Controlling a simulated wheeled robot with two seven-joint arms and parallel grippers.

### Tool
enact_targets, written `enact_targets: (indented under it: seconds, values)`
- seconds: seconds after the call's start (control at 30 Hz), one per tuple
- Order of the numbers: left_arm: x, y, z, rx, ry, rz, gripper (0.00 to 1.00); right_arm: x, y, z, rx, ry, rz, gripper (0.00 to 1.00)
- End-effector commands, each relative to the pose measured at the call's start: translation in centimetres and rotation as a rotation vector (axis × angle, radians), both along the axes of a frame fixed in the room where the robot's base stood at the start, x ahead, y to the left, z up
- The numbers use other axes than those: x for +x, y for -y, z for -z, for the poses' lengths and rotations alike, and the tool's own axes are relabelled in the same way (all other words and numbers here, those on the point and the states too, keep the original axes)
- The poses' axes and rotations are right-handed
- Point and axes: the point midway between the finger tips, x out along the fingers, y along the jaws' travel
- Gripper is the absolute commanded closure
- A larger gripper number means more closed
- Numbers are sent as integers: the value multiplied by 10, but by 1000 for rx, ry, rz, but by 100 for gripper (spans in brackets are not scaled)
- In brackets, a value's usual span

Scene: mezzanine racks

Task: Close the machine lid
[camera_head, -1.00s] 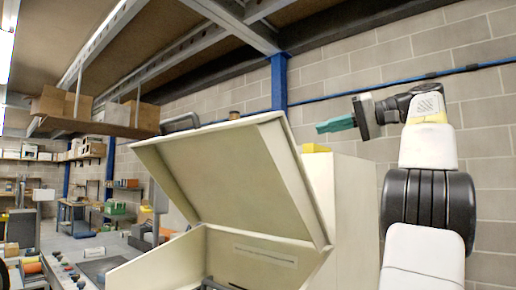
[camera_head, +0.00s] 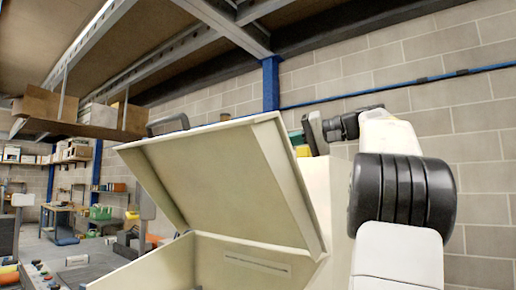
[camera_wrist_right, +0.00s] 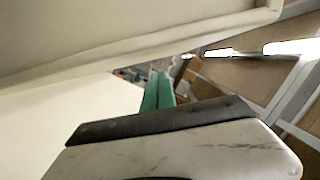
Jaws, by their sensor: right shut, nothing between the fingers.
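The machine lid (camera_head: 228,180) is a cream panel with a raised rim, standing open and tilted above the cream machine body (camera_head: 225,262). A dark handle (camera_head: 168,124) shows at the lid's upper left edge. My right gripper (camera_head: 297,138) is just behind the lid's upper right edge, which partly hides it. In the right wrist view, its green fingers (camera_wrist_right: 158,91) are together and empty. A cream surface (camera_wrist_right: 110,35), likely the lid, fills the top of that view close by; contact cannot be told. My left gripper is not in view.
A cream cabinet part (camera_head: 338,205) of the machine stands right of the lid. A block wall with a blue pipe (camera_head: 400,86) lies behind. A shelf with boxes (camera_head: 75,125) hangs at the left, above work benches.

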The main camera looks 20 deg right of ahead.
Motion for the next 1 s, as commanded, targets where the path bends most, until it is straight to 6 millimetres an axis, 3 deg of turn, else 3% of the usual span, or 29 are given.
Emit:
enact_targets:
  seconds: [0.23, 0.8, 1.0]
  values:
    - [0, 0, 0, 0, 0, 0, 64, -8, -13, 12, 1, -1, -1, 100]
    - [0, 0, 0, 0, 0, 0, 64, -11, -17, 16, -7, 5, -1, 100]
    - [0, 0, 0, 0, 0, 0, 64, -18, -28, 28, -49, 31, -3, 100]
